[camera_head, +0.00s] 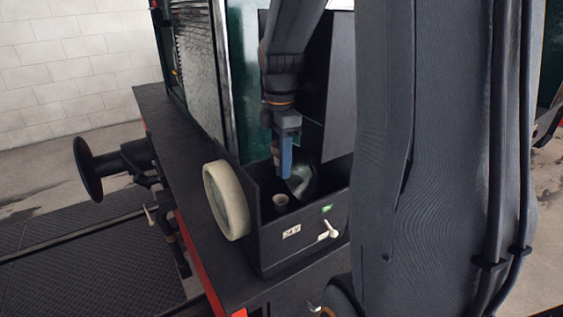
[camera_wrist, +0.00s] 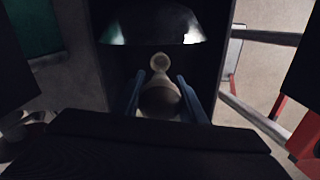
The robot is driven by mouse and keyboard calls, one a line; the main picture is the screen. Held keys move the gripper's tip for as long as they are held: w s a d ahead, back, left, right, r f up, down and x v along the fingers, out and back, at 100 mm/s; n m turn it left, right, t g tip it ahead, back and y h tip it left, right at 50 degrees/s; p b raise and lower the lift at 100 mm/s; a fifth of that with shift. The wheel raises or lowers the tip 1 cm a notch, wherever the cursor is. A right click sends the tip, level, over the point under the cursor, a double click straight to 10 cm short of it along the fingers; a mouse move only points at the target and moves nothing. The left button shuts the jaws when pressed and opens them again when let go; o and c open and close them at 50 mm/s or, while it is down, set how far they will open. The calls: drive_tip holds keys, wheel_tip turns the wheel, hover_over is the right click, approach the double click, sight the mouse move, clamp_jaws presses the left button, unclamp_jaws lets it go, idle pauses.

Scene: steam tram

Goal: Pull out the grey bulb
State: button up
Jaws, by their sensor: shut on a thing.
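My gripper (camera_head: 285,172) points down into an open black lamp box (camera_head: 280,248) in the head view. In the wrist view its two blue fingers (camera_wrist: 161,88) are closed on the sides of the rounded grey bulb (camera_wrist: 160,102). A small pale round holder (camera_wrist: 160,62) shows just beyond the bulb. A pale cup-like holder (camera_head: 280,201) also shows inside the box in the head view, below and left of the fingertips. The bulb cannot be made out in the head view. I cannot tell whether it still touches a holder.
A curved shiny reflector (camera_head: 304,181) stands close to the right of the fingers; it also shows in the wrist view (camera_wrist: 155,22). The box walls surround the fingers closely. A cream round lens ring (camera_head: 227,200) is on its left side. A raised black lid (camera_head: 326,100) stands behind.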

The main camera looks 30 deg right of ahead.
drive_tip(key=shift+r+p, duration=0.95)
drive_tip(key=shift+r, duration=3.35)
